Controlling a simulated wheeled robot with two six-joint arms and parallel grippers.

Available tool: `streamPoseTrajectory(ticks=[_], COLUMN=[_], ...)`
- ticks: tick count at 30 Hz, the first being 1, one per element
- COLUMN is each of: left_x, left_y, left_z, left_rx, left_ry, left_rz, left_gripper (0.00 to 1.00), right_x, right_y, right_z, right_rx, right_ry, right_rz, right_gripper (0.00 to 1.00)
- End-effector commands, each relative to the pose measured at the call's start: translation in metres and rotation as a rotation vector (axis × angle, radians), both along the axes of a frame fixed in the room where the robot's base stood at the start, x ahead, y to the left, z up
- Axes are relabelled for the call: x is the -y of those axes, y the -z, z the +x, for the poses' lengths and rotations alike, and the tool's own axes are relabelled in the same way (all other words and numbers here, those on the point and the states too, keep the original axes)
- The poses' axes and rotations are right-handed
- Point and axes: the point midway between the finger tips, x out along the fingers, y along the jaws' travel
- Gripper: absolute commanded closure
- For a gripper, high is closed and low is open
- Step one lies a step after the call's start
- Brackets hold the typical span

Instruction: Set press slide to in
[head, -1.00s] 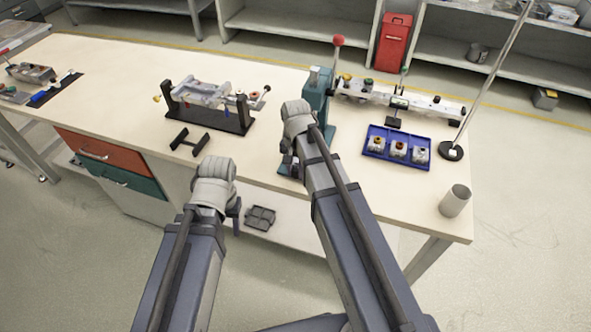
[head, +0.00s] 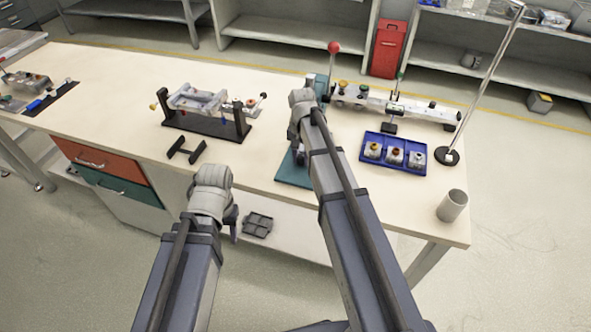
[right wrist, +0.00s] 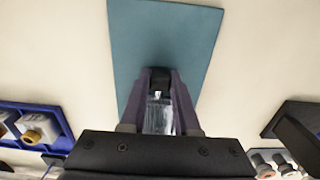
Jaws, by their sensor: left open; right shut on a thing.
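The teal press stands near the table's front edge, with its column (head: 322,85) topped by a lever with a red ball (head: 333,47). Its flat teal base (head: 294,172) reaches toward me. My right gripper (head: 299,156) is low over this base, in front of the column. In the right wrist view its two fingers (right wrist: 160,92) are shut on the press slide, a pale metallic piece (right wrist: 158,116) with a dark end, above the teal plate (right wrist: 165,35). My right arm hides most of the slide in the head view. My left gripper (head: 234,222) is open and empty, in front of the table edge.
A blue tray (head: 378,155) with several small fittings lies right of the press, with a grey cup (head: 452,205) and a pole stand (head: 447,156) beyond. A black fixture (head: 205,127) and a small black bracket (head: 186,151) are to the left.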

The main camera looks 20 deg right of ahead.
Motion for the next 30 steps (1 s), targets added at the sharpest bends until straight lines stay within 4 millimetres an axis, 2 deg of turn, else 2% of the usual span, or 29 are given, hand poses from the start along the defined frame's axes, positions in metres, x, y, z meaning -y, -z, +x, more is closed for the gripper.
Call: streamPoseTrajectory(ticks=[1, 9, 10, 17, 30], left_x=[0.0000, 0.0000, 0.0000, 0.0000, 0.0000], left_y=[0.0001, -0.0001, -0.0001, -0.0001, -0.0061], left_z=[0.0000, 0.0000, 0.0000, 0.0000, 0.0000], left_rx=[0.000, 0.000, 0.000, 0.000, 0.000], left_ry=[0.000, 0.000, 0.000, 0.000, 0.000], left_rz=[0.000, 0.000, 0.000, 0.000, 0.000], left_gripper=[0.50, 0.50, 0.50, 0.50, 0.50], right_x=[0.0029, 0.0040, 0.0040, 0.0031, 0.0024], right_y=[0.0001, -0.0001, -0.0001, -0.0001, -0.0061], right_z=[0.0055, 0.0057, 0.0060, 0.0046, 0.0034], right_rx=[0.001, 0.006, 0.006, 0.003, 0.001], right_ry=[0.001, 0.000, 0.000, 0.000, 0.000], right_rz=[0.001, -0.003, -0.003, -0.001, 0.000], right_gripper=[1.00, 1.00, 0.67, 0.41, 0.40])
